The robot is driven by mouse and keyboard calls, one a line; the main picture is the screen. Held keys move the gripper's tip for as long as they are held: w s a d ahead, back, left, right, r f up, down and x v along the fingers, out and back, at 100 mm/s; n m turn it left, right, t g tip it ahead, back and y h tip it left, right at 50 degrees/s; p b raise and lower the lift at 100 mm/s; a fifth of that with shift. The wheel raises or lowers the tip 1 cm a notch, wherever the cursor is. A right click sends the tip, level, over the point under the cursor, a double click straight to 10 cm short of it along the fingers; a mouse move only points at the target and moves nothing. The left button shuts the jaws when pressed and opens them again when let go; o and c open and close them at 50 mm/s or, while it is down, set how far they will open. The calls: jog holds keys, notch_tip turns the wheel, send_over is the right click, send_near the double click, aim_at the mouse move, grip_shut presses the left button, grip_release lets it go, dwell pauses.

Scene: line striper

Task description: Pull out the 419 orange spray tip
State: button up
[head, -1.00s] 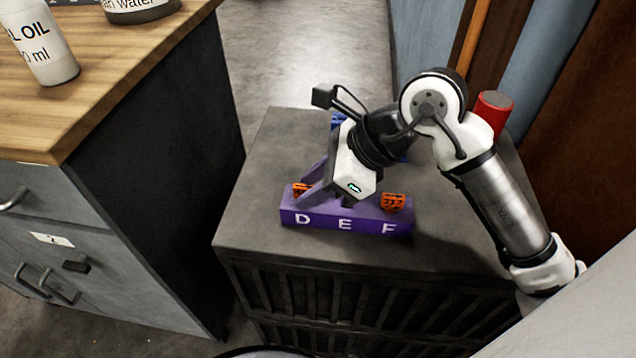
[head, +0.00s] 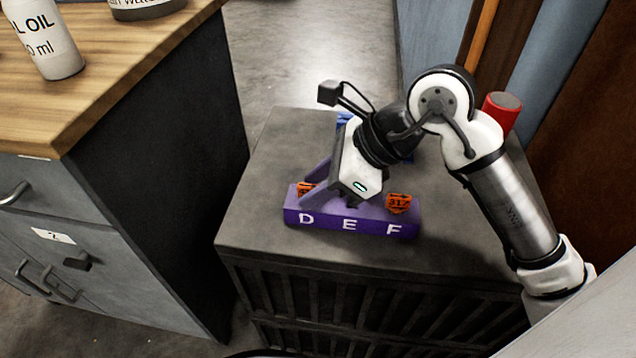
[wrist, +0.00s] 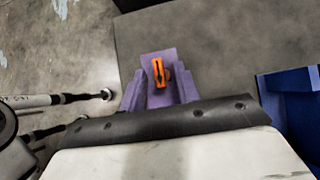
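A purple holder (head: 350,226) lettered D, E and F stands on the dark grey cabinet top. An orange spray tip (head: 305,188) sits at D, its number partly cut off from view. Another orange tip (head: 398,203) at F has a number that looks like 317 or 312. My gripper (head: 345,200) is over the middle of the holder, near E, and hides that slot. Its fingertips are hidden, so I cannot tell whether it holds a tip. The wrist view shows one orange tip (wrist: 159,73) on the holder (wrist: 150,57), beyond the gripper's black edge.
A blue holder, partly hidden behind my wrist, also shows in the wrist view (wrist: 290,95). A red cylinder (head: 502,112) stands at the back right of the cabinet top (head: 260,190). A wood-topped workbench (head: 110,60) with bottles is at left. The cabinet top's left side is clear.

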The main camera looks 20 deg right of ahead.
jog(key=shift+c, duration=0.4)
grip_shut()
jog(key=shift+r, duration=0.7)
jog(key=shift+r+p, duration=1.15)
jog(key=shift+r, duration=1.3)
